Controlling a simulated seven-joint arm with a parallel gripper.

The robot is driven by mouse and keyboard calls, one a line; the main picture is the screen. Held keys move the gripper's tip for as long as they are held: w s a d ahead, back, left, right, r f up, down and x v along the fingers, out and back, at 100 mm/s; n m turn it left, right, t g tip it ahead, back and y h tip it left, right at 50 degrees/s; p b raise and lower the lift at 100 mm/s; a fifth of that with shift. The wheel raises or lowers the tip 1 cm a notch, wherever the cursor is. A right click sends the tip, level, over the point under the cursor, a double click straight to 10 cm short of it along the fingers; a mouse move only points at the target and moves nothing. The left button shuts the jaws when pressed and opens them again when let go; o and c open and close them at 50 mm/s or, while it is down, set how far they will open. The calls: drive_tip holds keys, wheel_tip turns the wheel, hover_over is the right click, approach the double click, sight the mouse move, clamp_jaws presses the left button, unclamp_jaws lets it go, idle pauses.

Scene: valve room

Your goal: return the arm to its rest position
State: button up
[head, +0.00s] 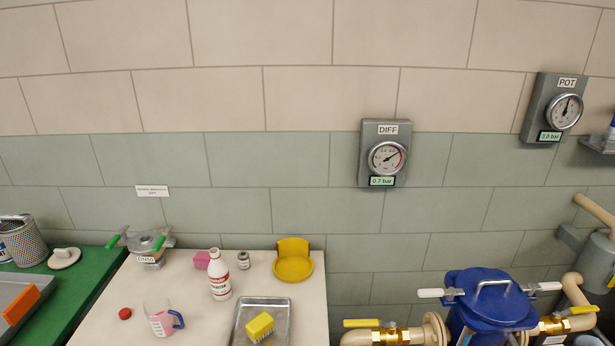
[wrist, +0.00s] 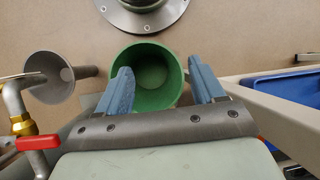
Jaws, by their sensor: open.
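My gripper (wrist: 164,92) shows in the wrist view, its two blue-grey fingers spread apart with nothing between them. Behind the fingers is a round green container (wrist: 150,75), open towards the camera; I cannot tell how far it is from the fingertips. My gripper and arm do not show in the head view.
The wrist view shows a grey funnel (wrist: 48,78), a red-handled valve (wrist: 38,141) at left and a blue bin (wrist: 285,88) at right. In the head view, a table carries a white bottle (head: 219,275), metal tray (head: 241,335) and yellow dish (head: 293,268); a blue-lidded vessel (head: 490,300) with pipes stands right.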

drive_tip(key=s+d+f+g+h, duration=0.1)
drive_tip(key=s+d+f, duration=0.1)
drive_tip(key=s+f, duration=0.9)
drive_tip(key=s, duration=0.2)
drive_tip(key=shift+s+f+m, duration=0.3)
drive_tip(key=shift+s, duration=0.05)
